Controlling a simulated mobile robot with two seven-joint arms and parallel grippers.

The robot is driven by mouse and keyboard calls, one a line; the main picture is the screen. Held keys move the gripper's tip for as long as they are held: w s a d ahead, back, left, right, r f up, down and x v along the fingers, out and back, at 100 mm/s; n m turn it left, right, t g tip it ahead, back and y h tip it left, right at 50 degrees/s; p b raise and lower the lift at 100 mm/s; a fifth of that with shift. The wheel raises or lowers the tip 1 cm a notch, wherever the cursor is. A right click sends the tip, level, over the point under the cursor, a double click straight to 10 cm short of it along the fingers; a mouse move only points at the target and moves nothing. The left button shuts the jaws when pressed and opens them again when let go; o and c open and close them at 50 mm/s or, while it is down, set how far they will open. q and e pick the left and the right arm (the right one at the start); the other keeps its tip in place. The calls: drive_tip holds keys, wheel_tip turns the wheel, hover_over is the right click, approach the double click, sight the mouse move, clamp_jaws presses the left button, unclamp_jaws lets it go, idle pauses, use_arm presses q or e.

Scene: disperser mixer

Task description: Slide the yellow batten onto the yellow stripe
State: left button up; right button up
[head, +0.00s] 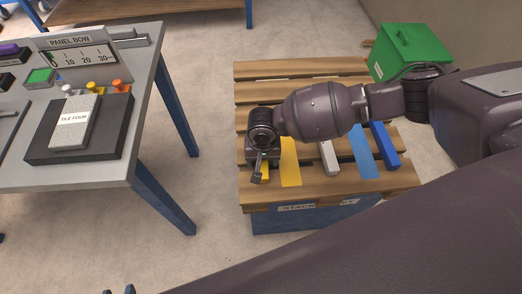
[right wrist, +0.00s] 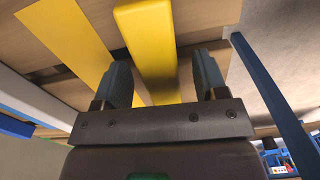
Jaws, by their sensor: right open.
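The yellow batten (right wrist: 150,45) is a raised bar on the wooden pallet. In the head view only a short piece of it (head: 264,168) shows beside my right gripper, which hides the rest. The yellow stripe (head: 290,165) is a flat painted band to the right of the batten there, with a gap between them. In the right wrist view the stripe (right wrist: 66,38) lies left of the batten. My right gripper (right wrist: 163,80) is open, its fingers on either side of the batten. Two small dark tips at the head view's bottom edge may be my left gripper (head: 118,290).
On the pallet (head: 255,72) lie a white batten (head: 328,157), a light blue stripe (head: 364,152) and a blue batten (head: 384,146). A green box (head: 410,48) stands behind. A grey table (head: 145,75) with a panel and blocks is at the left. Bare floor separates table and pallet.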

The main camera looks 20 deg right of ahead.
sight(288, 161)
use_arm(q)
drive_tip(key=shift+s+a, duration=0.1)
drive_tip(key=shift+a, duration=0.05)
use_arm(e)
drive_tip(key=shift+f, duration=0.3)
drive_tip(key=c, duration=1.1)
drive_tip(key=shift+s+d+p, duration=0.15)
drive_tip(key=shift+d+p, duration=0.05)
drive_tip(key=shift+d, duration=0.5)
drive_tip(key=shift+s+d+p, duration=0.1)
drive_tip(key=shift+d+p, duration=0.1)
drive_tip(key=shift+d, duration=0.45)
drive_tip(key=shift+s+d, duration=0.2)
drive_tip(key=shift+d, duration=0.75)
use_arm(q)
drive_tip(key=shift+t, duration=0.4)
drive_tip(key=shift+w+r+p, duration=0.2)
drive_tip(key=shift+w+r, duration=0.05)
drive_tip(key=shift+r, duration=0.35)
drive_tip(key=shift+w+r+p, duration=0.25)
drive_tip(key=shift+w+r, duration=0.05)
drive_tip(key=shift+r, duration=0.35)
drive_tip(key=shift+w+r+p, duration=0.2)
drive_tip(key=shift+w+r, duration=0.05)
drive_tip(key=shift+r, duration=0.35)
use_arm(e)
drive_tip(key=shift+s+d, duration=0.2)
drive_tip(key=shift+d, duration=0.6)
drive_tip(key=shift+s+d, duration=0.15)
drive_tip(key=shift+d, duration=0.6)
